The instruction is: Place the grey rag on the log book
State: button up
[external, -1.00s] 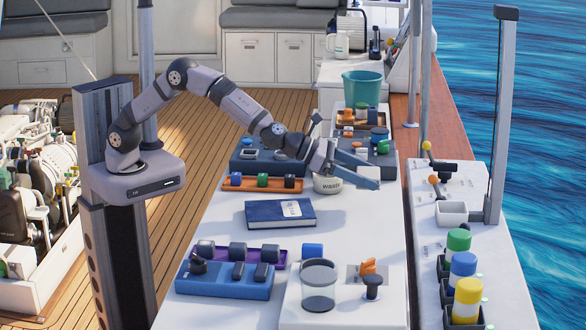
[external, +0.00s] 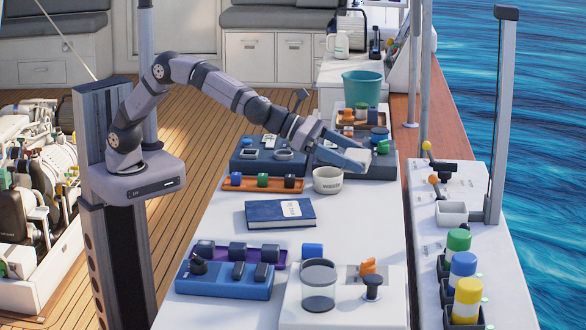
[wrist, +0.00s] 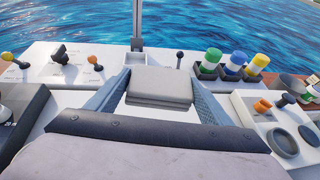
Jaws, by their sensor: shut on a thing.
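My gripper (external: 352,155) is shut on the grey rag (wrist: 160,86), a folded, flat grey cloth between its two blue-grey fingers in the wrist view. In the external view the rag (external: 357,156) shows as a small pale piece at the fingertips, held in the air above the back of the white bench. The log book (external: 270,215) is a closed dark blue book with a white label, lying flat on the bench. It is nearer the camera and left of my gripper. Nothing lies on its cover. The book cannot be made out in the wrist view.
A white "waste" cup (external: 327,182) stands below my gripper. An orange tray (external: 240,185) with several small items lies behind the book. Dark blue trays stand at the back, near a teal bucket (external: 362,87). A clear jar (external: 319,287) stands in front. Bench right of the book is free.

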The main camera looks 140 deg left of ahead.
jog(key=s+d+r+m+t+h+b, duration=0.1)
jog(key=s+d+r, duration=0.15)
jog(key=d, duration=0.55)
jog(key=s+d+r+m+h+b, duration=0.1)
jog(key=d+r, duration=0.3)
jog(key=d, duration=0.5)
jog(key=n+g+y, duration=0.2)
jog(key=n+y, duration=0.1)
jog(key=n, duration=0.1)
send_over(276, 209)
notch_tip(276, 209, down, 9)
jog(key=shift+f+b, duration=0.7)
jog(key=shift+f, duration=4.45)
jog(key=shift+f, duration=0.1)
jog(key=o, duration=1.1)
jog(key=shift+a, duration=0.1)
jog(key=b+v, duration=0.1)
jog(key=v, duration=1.1)
jog(key=shift+w, duration=0.1)
